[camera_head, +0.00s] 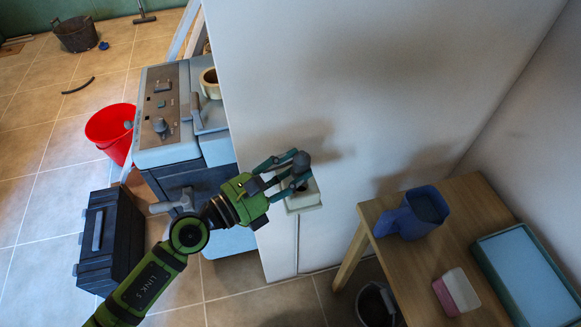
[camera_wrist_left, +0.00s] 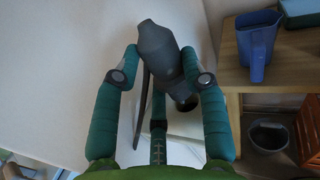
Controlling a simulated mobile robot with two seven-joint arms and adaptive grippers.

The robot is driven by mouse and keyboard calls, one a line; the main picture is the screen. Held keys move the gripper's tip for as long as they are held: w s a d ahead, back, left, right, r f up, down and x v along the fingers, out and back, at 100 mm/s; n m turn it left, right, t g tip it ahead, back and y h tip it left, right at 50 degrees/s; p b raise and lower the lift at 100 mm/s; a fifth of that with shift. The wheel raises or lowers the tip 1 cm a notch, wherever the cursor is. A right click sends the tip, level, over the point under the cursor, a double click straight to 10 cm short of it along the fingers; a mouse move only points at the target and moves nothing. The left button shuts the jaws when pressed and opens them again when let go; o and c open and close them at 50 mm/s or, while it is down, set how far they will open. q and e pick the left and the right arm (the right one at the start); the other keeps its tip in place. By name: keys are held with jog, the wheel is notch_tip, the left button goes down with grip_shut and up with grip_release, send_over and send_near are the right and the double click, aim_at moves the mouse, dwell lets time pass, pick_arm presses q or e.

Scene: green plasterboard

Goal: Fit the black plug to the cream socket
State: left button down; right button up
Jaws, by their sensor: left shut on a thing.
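My left gripper (camera_head: 287,172) is shut on the black plug (camera_head: 301,160), a dark grey body with a rounded end. In the left wrist view the plug (camera_wrist_left: 157,50) sits between the two teal fingers of my gripper (camera_wrist_left: 162,75), tilted, its narrower end pointing up in the picture. The cream socket (camera_head: 305,203) is on the white wall, just beyond and below the plug in the head view. My fingers partly cover it. In the wrist view a dark round opening shows on the socket (camera_wrist_left: 186,124), close to the plug. Whether they touch is unclear. My right gripper is not in view.
A wooden table (camera_head: 462,238) stands at the right with a blue jug (camera_head: 412,213), a blue tray (camera_head: 528,275) and a pink-and-white block (camera_head: 456,292). A grey-blue machine (camera_head: 165,110), red bucket (camera_head: 112,133) and dark toolbox (camera_head: 108,240) are at the left.

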aim_at(287, 185)
pick_arm(q)
jog(key=shift+f+b, duration=1.25)
jog(key=shift+f, duration=0.2)
jog(key=c, duration=0.6)
grip_release()
jog(key=shift+s, duration=0.15)
jog(key=shift+f, duration=0.2)
jog(key=shift+s+a+f, duration=0.15)
jog(key=shift+s+a, duration=0.2)
jog(key=shift+s, duration=0.05)
jog(key=v, duration=0.3)
jog(key=r+v, duration=0.1)
jog(key=v, duration=0.6)
jog(key=shift+s+a+r, duration=0.2)
jog(key=shift+a+r, duration=0.05)
jog(key=shift+a, duration=0.1)
